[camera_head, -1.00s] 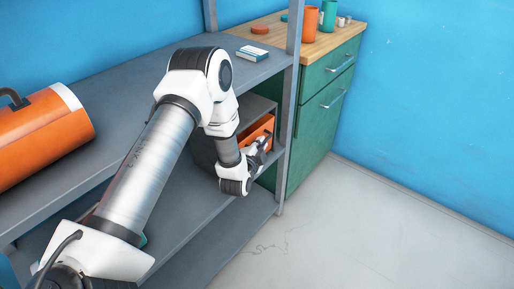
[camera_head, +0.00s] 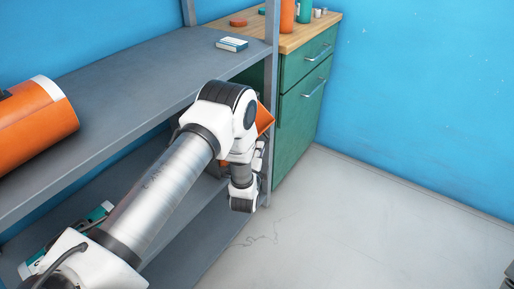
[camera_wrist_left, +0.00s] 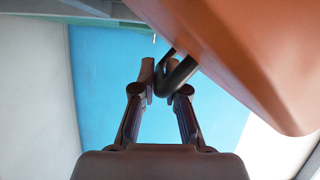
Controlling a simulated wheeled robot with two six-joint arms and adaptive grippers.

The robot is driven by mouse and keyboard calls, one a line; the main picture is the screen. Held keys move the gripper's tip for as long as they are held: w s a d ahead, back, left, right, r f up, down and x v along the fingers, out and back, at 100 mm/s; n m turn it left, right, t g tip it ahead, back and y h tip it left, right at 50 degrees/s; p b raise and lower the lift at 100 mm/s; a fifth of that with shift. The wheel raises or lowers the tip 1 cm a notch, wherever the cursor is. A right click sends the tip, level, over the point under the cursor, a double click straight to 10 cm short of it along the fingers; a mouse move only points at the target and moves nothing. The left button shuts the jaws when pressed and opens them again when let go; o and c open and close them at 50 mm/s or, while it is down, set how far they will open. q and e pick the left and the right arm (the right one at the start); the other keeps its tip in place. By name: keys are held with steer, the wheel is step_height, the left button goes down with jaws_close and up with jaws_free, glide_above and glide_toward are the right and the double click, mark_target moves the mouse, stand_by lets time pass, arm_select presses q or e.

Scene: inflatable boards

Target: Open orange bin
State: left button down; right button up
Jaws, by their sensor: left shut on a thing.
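The orange bin (camera_head: 265,118) shows only in part in the head view, behind my left wrist at the shelf's right end. It looks tilted there. My left gripper (camera_head: 259,158) is beside it, partly covered by its own wrist. In the left wrist view, the bin (camera_wrist_left: 262,62) fills the upper right, with a dark curved handle (camera_wrist_left: 179,76) on its side. My left gripper (camera_wrist_left: 160,76) is shut on this handle. The rest of the bin is hidden by my arm in the head view.
A grey shelf (camera_head: 130,98) has an upright post (camera_head: 272,60) close to my wrist. An orange cylinder (camera_head: 35,125) and a small box (camera_head: 232,44) lie on top. A green cabinet (camera_head: 300,120) stands behind.

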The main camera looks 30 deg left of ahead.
arm_select(q)
steer(key=shift+f, duration=0.1)
stand_by(0.3)
steer(key=c, duration=1.5)
jaws_free()
steer(key=v, duration=1.2)
